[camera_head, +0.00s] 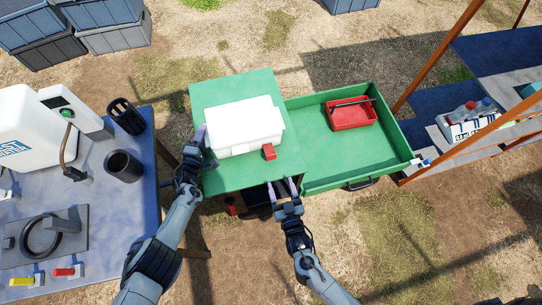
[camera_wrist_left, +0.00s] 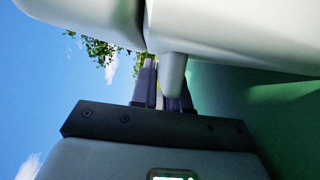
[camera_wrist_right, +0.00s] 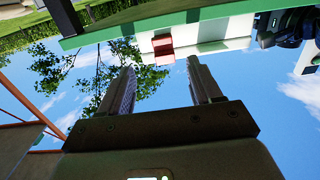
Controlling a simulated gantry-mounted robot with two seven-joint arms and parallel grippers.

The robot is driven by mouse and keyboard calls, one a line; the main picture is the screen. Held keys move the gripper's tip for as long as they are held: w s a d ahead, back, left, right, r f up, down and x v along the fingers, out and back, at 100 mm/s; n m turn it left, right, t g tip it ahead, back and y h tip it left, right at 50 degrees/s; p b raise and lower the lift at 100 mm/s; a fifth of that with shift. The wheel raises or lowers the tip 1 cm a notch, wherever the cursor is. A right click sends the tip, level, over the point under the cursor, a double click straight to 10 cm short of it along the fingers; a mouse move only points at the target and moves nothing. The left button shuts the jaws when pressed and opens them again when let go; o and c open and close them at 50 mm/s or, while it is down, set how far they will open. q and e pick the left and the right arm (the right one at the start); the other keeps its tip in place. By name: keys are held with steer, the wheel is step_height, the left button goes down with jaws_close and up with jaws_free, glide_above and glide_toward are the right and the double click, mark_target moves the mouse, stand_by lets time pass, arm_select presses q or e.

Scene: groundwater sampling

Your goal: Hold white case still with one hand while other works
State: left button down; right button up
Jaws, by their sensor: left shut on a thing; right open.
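The white case (camera_head: 240,122) sits closed on the green tabletop (camera_head: 212,90). A small red part (camera_head: 269,152) is at its front right corner; it also shows in the right wrist view (camera_wrist_right: 163,47). My left gripper (camera_head: 201,138) is at the left side of the case, shut on it. In the left wrist view the fingers (camera_wrist_left: 165,85) are close together against a white part of the case (camera_wrist_left: 250,30); the exact contact is partly hidden. My right gripper (camera_head: 286,186) is open and empty, just in front of the green table's front edge, apart from the case.
An open green drawer or tray (camera_head: 310,165) extends right of the table and holds a red toolbox (camera_head: 352,114). A blue table (camera_head: 120,215) with dark cups and a white machine (camera_head: 25,130) stands left. Shelves (camera_head: 480,80) stand right. Ground at front right is clear.

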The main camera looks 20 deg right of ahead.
mark_target(271, 157)
steer(key=w, duration=1.1)
steer(key=shift+w+a+r, duration=0.1)
steer(key=shift+w+a, duration=0.15)
steer(key=shift+w, duration=0.15)
steer(key=shift+c, duration=0.5)
steer(key=c, duration=0.9)
